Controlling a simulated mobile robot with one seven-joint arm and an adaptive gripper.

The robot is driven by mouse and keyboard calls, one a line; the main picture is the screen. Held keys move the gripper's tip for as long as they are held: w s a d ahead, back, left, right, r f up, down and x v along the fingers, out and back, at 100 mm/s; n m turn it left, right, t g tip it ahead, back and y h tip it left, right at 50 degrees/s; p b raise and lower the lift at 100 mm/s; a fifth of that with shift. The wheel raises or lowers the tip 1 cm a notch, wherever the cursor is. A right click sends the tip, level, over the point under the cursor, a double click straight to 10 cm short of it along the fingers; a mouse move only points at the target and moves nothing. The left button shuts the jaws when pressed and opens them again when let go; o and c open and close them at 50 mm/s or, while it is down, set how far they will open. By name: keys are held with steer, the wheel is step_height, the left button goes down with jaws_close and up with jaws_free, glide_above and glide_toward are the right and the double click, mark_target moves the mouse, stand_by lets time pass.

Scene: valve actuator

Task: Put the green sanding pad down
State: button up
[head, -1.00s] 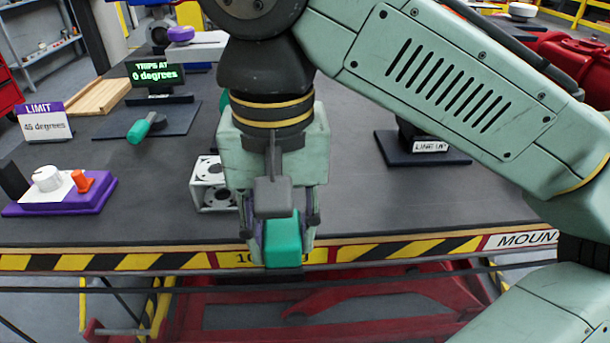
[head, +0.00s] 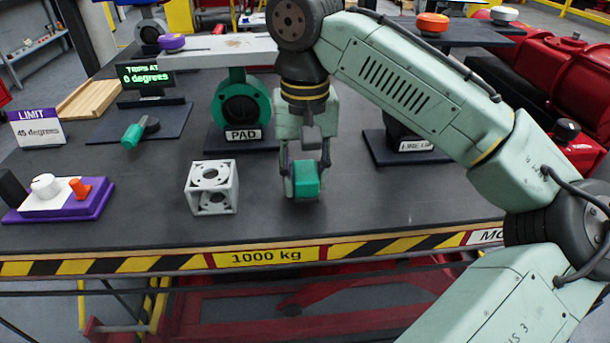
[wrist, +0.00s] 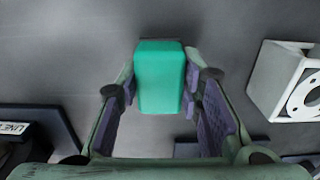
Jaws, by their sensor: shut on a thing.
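The green sanding pad (head: 306,178) is a small block with a dark lower face, held between the fingers of my gripper (head: 304,172). In the head view it is over the front middle of the dark table, right of the white bracket cube. In the wrist view the pad (wrist: 160,76) sits between the two purple-lined fingers of my gripper (wrist: 160,100), above the grey table top. The pad is low over the table; I cannot tell whether its underside touches.
The white bracket cube (head: 212,187) stands just left of my gripper. Behind are a green ring stand labelled PAD (head: 241,106) and a dark LINE UP stand (head: 400,150). A purple-based control box (head: 60,198) is at left. The table (head: 400,205) is clear to the right.

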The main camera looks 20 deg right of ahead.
mark_target(304, 171)
steer(key=shift+f, duration=0.65)
steer(key=shift+f, duration=0.15)
steer(key=o, duration=1)
step_height(304, 171, up, 10)
steer(key=p, duration=0.9)
step_height(304, 171, up, 2)
steer(key=shift+r, duration=0.15)
